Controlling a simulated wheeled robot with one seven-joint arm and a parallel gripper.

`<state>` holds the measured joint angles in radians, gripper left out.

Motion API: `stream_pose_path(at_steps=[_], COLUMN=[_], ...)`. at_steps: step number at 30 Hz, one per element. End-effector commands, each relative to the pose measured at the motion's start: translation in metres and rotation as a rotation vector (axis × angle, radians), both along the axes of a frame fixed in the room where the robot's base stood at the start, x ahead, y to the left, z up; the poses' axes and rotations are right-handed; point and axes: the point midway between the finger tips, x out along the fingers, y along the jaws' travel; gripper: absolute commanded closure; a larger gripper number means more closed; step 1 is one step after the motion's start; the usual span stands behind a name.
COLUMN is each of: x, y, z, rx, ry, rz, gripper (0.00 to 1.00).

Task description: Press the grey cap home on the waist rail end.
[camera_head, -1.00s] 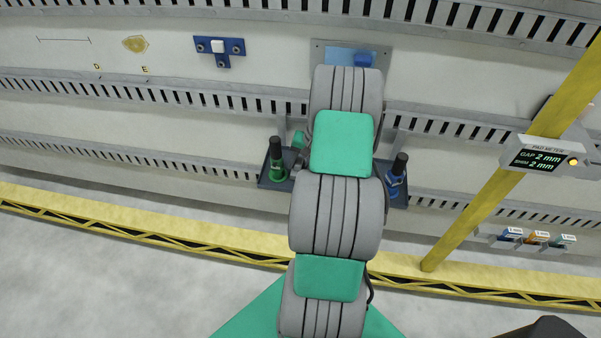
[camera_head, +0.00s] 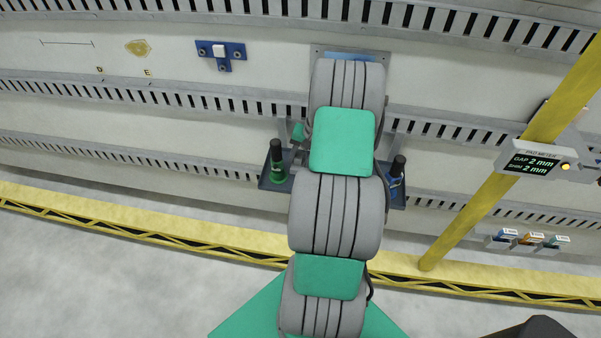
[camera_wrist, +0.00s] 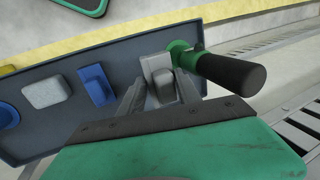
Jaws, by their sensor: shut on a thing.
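My gripper (camera_wrist: 160,98) shows in the wrist view, its two fingers closed on a small grey block (camera_wrist: 164,84), which looks like the grey cap. It is over a dark tray (camera_wrist: 118,66), beside a green-collared tool with a black handle (camera_wrist: 228,72). In the head view my arm hides the gripper and the cap. Slotted rails (camera_head: 150,92) run across the pale panel there. I cannot tell which is the waist rail, and no rail end clearly shows.
The tray also holds a blue block (camera_wrist: 97,86), a light grey block (camera_wrist: 46,92) and a round blue piece (camera_wrist: 8,116). In the head view a yellow post (camera_head: 478,208) with a gap meter (camera_head: 532,162) stands right. A blue bracket (camera_head: 220,52) is on the panel.

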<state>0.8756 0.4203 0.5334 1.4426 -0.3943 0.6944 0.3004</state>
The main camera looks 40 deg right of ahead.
Motion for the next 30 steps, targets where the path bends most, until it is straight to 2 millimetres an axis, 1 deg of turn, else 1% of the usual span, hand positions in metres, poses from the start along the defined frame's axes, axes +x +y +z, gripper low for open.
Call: stream_pose_path(at_steps=[12, 20, 30], x=[0.001, 0.000, 0.000], y=[0.000, 0.000, 0.000], z=[0.035, 0.044, 0.072], rx=[-0.001, 0.000, -0.001], ry=[-0.002, -0.001, -0.001], rz=[-0.001, 0.000, 0.000], gripper=[1.00, 1.00, 1.00])
